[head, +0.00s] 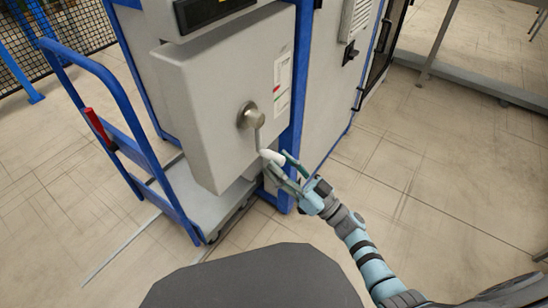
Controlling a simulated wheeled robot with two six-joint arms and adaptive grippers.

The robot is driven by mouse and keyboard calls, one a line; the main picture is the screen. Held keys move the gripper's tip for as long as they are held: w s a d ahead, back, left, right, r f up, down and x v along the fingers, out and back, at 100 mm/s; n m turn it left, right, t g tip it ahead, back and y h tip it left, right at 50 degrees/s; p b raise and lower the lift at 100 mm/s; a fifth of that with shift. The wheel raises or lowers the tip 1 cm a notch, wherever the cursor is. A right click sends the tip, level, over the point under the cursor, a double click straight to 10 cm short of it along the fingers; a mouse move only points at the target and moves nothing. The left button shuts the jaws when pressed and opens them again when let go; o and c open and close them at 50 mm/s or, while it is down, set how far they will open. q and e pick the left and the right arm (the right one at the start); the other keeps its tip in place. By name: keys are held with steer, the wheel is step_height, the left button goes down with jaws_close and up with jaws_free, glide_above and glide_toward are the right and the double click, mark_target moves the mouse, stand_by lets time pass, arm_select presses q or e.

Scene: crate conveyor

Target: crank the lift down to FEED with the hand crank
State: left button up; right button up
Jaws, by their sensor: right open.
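The hand crank (257,132) is on the front of a grey box (205,110). Its round metal hub sits on the panel and its arm hangs down to a pale handle (270,156). My right gripper (276,164) is open at the handle, with its fingers around or beside it; I cannot tell whether they touch it. A label strip (282,85) with a small red mark is on the panel right of the crank; its text is too small to read. My left gripper is not in view.
A blue-framed cart (113,130) with a red grip (98,127) stands left of the box. A grey cabinet (335,90) with a black switch stands to the right. The tiled floor at right is clear.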

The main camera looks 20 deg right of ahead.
steer(key=shift+x, duration=1.45)
jaws_close()
steer(key=shift+d+n, duration=0.1)
steer(key=shift+n, duration=0.2)
